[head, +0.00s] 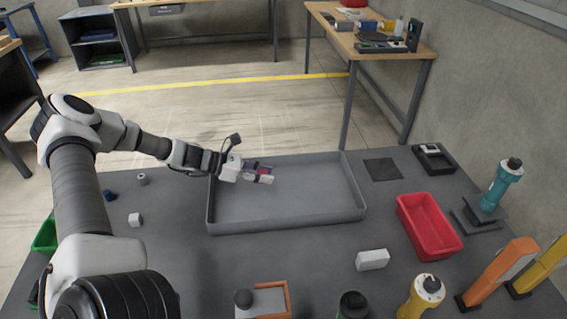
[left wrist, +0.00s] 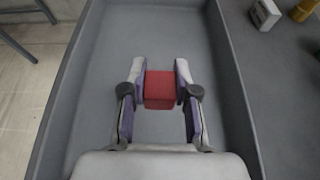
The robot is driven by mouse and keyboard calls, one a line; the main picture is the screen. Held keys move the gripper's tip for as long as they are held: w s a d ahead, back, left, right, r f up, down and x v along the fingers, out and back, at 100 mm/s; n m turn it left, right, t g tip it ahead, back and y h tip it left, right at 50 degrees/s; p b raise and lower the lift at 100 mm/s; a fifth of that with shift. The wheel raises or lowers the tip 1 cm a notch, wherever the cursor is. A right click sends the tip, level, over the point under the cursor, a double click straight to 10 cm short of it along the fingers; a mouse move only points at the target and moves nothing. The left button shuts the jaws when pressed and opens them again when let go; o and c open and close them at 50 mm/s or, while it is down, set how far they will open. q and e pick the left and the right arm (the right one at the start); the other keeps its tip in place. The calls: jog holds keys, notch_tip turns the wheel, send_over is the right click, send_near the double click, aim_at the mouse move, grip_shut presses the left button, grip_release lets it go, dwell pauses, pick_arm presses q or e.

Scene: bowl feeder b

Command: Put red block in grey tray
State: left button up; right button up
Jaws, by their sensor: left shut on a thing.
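The grey tray (head: 300,221) is a wide, shallow bin in the middle of the table. Its wall also shows in the left wrist view (left wrist: 62,115). My left gripper (head: 262,174) is over the left part of the tray. In the left wrist view my left gripper (left wrist: 161,88) is shut on the red block (left wrist: 160,92), which sits between its fingertips with the tray floor behind it. I cannot tell the exact gap between the block and the tray floor. The block is mostly hidden by the fingers in the head view. My right gripper is not in view.
A red bin (head: 430,228) stands right of the tray. A white block (head: 372,260) lies in front of it. A small white cube (head: 135,220) and a dark blue piece (head: 109,196) lie to the left. A teal bottle (head: 502,182) and orange stand (head: 500,268) are at the right.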

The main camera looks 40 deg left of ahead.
pick_arm(q)
jog(key=f, duration=0.1)
jog(key=f+b, duration=0.1)
jog(key=shift+w+f, duration=0.3)
jog(key=shift+f, duration=0.1)
jog(key=shift+w+d+f+b, duration=0.15)
jog(key=shift+w+f+b, duration=0.1)
jog(key=shift+b, duration=0.15)
jog(key=w+d+b, duration=0.4)
jog(key=shift+w+d+f, duration=0.15)
jog(key=shift+w+d, duration=0.1)
jog(key=b, duration=0.1)
send_over(316, 191)
jog(key=shift+f, duration=0.1)
jog(key=shift+d+f, duration=0.1)
jog(key=shift+f, duration=0.3)
notch_tip(316, 191, down, 2)
jog(key=shift+f, duration=0.2)
jog(key=shift+w+f, duration=0.1)
jog(key=shift+f, duration=0.2)
jog(key=o, duration=1)
jog(key=shift+c, duration=0.2)
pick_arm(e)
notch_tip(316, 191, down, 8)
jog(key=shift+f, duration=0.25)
